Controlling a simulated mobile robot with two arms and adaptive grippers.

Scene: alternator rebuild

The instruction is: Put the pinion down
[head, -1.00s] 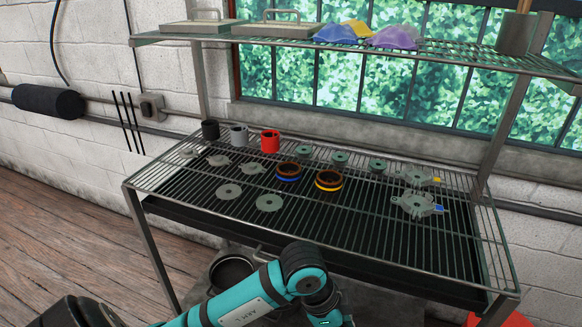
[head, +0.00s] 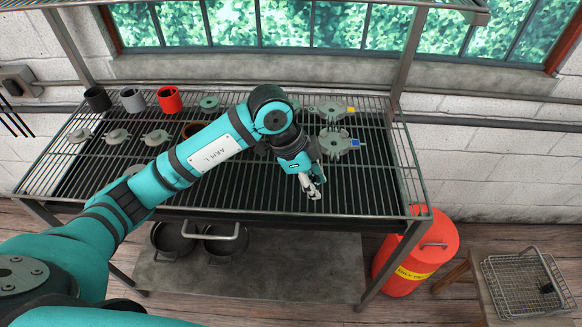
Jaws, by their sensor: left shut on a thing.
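My left gripper (head: 315,192) is low over the front right part of the wire rack shelf (head: 375,200). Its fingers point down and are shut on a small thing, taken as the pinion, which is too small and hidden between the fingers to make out. I cannot tell whether it touches the wires. My right gripper is not in view.
Grey housings with a blue tab (head: 338,143) and a yellow tab (head: 330,110) lie just behind the gripper. Black (head: 97,99), grey (head: 132,99) and red (head: 169,99) cups stand back left. A red bin (head: 415,255) and wire basket (head: 525,283) are right. The rack's right end is bare.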

